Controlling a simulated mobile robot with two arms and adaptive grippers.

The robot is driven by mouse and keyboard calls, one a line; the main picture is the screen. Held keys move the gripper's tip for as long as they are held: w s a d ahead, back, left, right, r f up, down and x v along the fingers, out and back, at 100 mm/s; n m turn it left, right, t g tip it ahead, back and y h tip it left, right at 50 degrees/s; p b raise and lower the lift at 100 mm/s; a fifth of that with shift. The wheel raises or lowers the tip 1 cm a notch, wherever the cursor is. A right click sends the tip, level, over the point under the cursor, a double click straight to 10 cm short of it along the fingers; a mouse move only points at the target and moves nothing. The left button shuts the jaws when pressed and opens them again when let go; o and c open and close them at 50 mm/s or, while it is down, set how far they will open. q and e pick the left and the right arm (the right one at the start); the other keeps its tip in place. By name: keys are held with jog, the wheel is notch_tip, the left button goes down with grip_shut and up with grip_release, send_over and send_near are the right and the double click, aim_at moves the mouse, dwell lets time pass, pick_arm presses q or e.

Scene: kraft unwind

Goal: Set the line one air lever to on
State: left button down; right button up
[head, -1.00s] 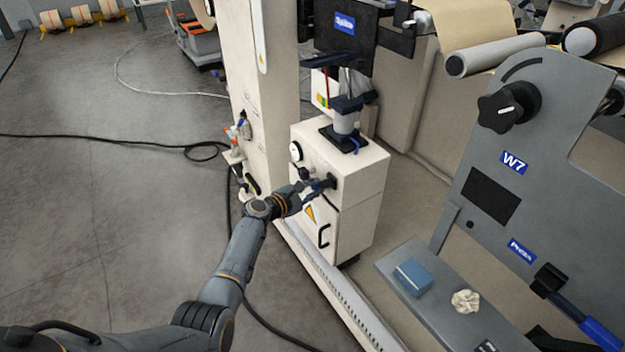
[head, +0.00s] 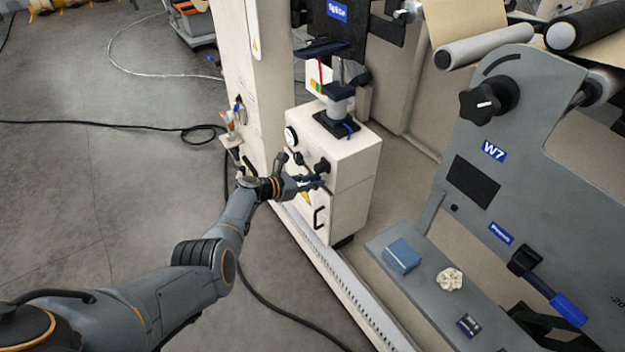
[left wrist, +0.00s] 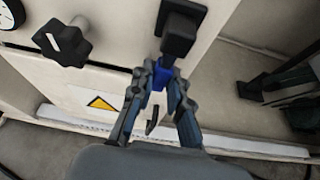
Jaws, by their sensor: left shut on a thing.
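The air lever, a black block with a blue grip, is on the front of a cream cabinet (head: 345,180). In the left wrist view its black body (left wrist: 182,28) is just beyond my fingers and its blue grip (left wrist: 158,78) is between them. My left gripper (head: 317,182) is at the lever in the head view and is shut on the blue grip; it also shows in the left wrist view (left wrist: 163,82). The fingers hide part of the grip. I cannot read an on or off mark. My right gripper is in neither view.
A black knob (left wrist: 62,42) and a round gauge (head: 291,137) are left of the lever. A door handle (head: 319,217) is below. At right, a grey machine panel (head: 545,190) and a shelf with a blue box (head: 402,256) stand apart. A cable lies on the floor.

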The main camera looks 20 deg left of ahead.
pick_arm(q)
jog(key=shift+s+d+f+n, duration=0.1)
jog(key=shift+s+d+n, duration=0.05)
jog(key=shift+n, duration=0.15)
dwell(0.4)
jog(key=c, duration=1.3)
grip_release()
jog(key=v, duration=1.2)
